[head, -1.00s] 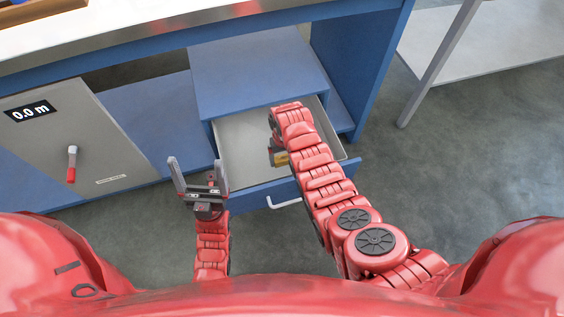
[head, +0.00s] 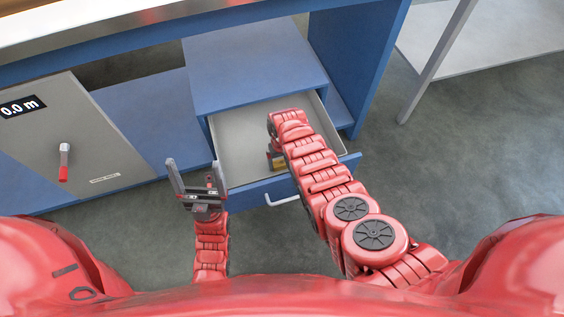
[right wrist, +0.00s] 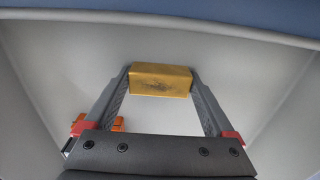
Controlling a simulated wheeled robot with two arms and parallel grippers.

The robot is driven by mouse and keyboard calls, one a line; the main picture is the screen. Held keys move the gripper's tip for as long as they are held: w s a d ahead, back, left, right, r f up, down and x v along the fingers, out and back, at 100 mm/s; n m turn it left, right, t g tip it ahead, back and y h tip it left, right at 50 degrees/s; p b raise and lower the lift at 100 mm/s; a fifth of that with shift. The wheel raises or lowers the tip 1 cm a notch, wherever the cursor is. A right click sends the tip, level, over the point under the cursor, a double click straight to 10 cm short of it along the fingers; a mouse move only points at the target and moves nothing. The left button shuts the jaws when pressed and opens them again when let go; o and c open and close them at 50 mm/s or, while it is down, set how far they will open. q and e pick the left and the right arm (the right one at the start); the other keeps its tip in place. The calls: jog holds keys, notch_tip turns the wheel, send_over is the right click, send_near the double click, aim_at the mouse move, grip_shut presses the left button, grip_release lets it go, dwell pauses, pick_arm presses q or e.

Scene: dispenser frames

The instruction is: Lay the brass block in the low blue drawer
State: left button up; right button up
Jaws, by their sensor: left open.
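The brass block (right wrist: 161,79) is a small golden brick, seen in the right wrist view between the fingertips of my right gripper (right wrist: 160,83). Both fingers meet its sides, so the gripper is shut on it. In the head view part of the block (head: 279,164) shows beside my right arm, inside the drawer area; the arm hides the rest. The low blue drawer (head: 256,190) is pulled open, with a grey inside and a blue front. I cannot tell whether the block touches its floor. My left gripper (head: 197,187) is open and empty, left of the drawer.
The blue cabinet (head: 250,68) stands above and behind the drawer. A grey panel (head: 95,130) with a red-tipped handle (head: 64,162) is at the left. A small orange item (right wrist: 78,125) shows low left in the right wrist view. Open floor lies to the right.

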aim_at(282, 163)
jog(key=shift+o, duration=0.5)
jog(key=shift+r+p, duration=0.35)
jog(key=shift+r, duration=0.05)
notch_tip(282, 163, up, 12)
jog(key=p, duration=0.3)
jog(key=shift+f+p, duration=0.25)
jog(key=shift+p, duration=0.05)
